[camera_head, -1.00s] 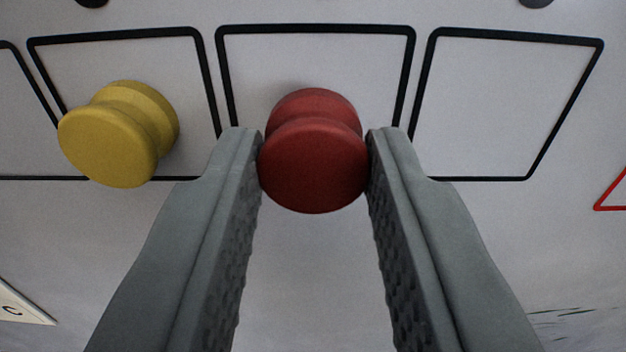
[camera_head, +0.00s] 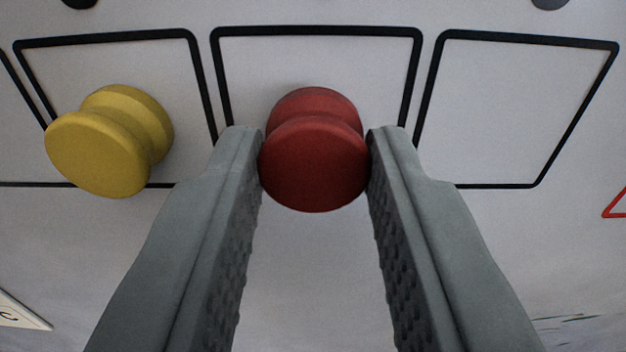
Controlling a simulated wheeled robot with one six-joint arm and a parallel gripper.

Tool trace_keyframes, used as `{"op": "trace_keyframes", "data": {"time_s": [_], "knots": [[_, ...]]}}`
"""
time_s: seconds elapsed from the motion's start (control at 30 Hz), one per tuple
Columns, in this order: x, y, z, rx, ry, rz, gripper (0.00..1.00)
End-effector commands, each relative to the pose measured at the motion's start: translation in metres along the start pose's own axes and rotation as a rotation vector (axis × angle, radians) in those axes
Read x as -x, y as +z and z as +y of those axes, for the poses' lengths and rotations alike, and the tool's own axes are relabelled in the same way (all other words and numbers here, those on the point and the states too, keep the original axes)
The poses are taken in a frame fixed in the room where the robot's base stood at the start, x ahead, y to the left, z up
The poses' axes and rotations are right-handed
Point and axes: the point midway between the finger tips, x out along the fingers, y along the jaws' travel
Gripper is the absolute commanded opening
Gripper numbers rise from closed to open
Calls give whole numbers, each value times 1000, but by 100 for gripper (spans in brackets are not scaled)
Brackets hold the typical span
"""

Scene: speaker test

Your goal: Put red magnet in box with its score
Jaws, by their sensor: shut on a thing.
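The red magnet (camera_head: 314,165) is a spool-shaped knob in the middle of the view. My gripper (camera_head: 314,158) is shut on it, with one grey finger touching each side. Behind the magnet is the middle black-outlined box (camera_head: 316,62) on the pale board. I cannot tell whether the magnet touches the board. No score mark is readable in the boxes in view.
A yellow magnet (camera_head: 108,141) sits over the left box, close to my left finger. The right box (camera_head: 515,110) is empty. A red outline (camera_head: 615,204) shows at the right edge. A white card (camera_head: 20,313) is at the lower left, partly cut off.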

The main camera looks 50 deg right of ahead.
Motion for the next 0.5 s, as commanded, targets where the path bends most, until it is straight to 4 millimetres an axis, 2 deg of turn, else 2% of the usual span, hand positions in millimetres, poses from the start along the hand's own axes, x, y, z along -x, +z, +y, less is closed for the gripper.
{"op": "trace_keyframes", "data": {"time_s": [0.5], "knots": [[-5, 0, 0, 0, 1, 0, 11]]}}
